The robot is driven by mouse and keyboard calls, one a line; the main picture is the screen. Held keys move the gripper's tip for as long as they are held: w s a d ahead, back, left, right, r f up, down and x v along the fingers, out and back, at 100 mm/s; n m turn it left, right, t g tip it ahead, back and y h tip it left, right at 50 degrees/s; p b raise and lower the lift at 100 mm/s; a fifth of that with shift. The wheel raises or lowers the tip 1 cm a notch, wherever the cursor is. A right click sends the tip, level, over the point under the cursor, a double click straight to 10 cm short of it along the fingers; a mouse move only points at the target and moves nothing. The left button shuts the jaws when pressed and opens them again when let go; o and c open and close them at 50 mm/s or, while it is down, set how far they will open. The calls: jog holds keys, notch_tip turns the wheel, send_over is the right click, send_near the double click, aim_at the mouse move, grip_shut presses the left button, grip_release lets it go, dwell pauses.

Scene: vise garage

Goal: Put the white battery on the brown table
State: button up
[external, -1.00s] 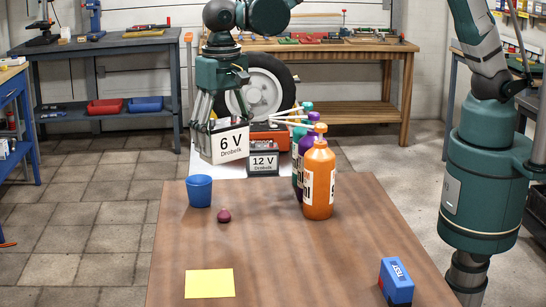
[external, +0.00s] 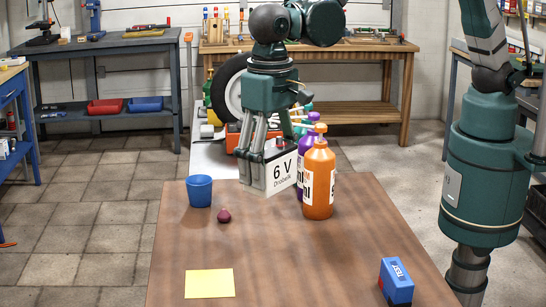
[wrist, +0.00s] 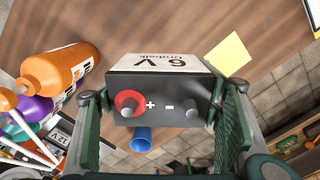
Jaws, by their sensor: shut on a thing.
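The white battery (external: 272,174), marked 6 V, is held in my gripper (external: 265,150). In the external view it hangs over the far part of the brown table (external: 320,255), just left of the orange bottle; I cannot tell whether it touches the top. In the wrist view the battery (wrist: 165,97) lies between my two fingers (wrist: 165,115), with its red-ringed plus terminal and its minus terminal facing the camera. The brown table (wrist: 200,25) shows beyond it.
An orange bottle (external: 318,180) with other bottles behind it stands close right of the battery. A blue cup (external: 200,190), a purple onion-like thing (external: 224,216), a yellow note (external: 209,283) and a blue box (external: 396,281) sit on the table. Its middle is clear.

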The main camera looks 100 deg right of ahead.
send_over(271, 248)
jog(key=shift+f, duration=2.5)
jog(key=shift+f+b, duration=0.3)
jog(key=shift+f, duration=2.8)
jog(key=shift+f, duration=1.9)
jog(key=shift+f+b, duration=0.15)
jog(key=shift+b, duration=0.2)
jog(key=o, duration=1.5)
